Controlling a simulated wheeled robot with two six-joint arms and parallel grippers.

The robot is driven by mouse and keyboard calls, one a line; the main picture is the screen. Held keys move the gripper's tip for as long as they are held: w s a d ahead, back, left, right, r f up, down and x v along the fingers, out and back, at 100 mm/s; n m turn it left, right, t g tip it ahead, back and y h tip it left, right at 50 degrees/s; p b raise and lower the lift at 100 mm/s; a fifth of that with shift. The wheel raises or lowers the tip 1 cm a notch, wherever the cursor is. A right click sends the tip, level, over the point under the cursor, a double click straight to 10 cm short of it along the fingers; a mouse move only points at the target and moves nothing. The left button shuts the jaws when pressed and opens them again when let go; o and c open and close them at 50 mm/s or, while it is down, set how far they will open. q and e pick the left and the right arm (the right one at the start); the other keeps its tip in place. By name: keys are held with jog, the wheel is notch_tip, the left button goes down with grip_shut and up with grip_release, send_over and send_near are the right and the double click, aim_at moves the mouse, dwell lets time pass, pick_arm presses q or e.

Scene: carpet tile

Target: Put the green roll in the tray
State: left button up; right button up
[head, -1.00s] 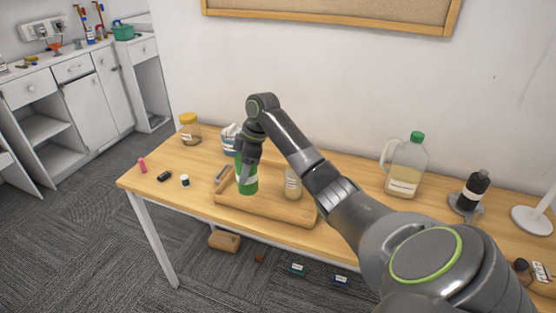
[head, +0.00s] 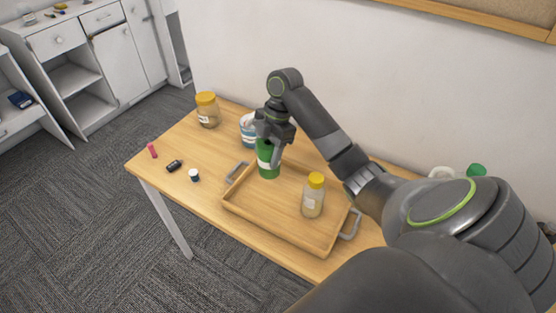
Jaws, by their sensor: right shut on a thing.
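The green roll (head: 268,160), a green cylinder with a pale label, is upright at the back left part of the wooden tray (head: 277,230). My right gripper (head: 272,145) is shut on the green roll from above. The roll's lower end shows over the tray's inside floor; I cannot tell whether it touches the floor. The tray has grey handles at its left and right ends. A jar with a yellow lid (head: 313,196) stands in the tray's right part. My left gripper is not in view.
Behind the tray's left end is a blue and white container (head: 248,128), partly hidden by my gripper. A yellow-lidded jar (head: 207,110) stands at the back left. A pink item (head: 152,151), a black item (head: 174,165) and a small bottle (head: 194,175) are near the left edge.

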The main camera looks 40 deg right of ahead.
notch_tip(320, 180, down, 9)
jog(key=b, duration=0.3)
jog(key=shift+f, duration=0.15)
jog(key=o, duration=1)
jog(key=shift+o, duration=0.2)
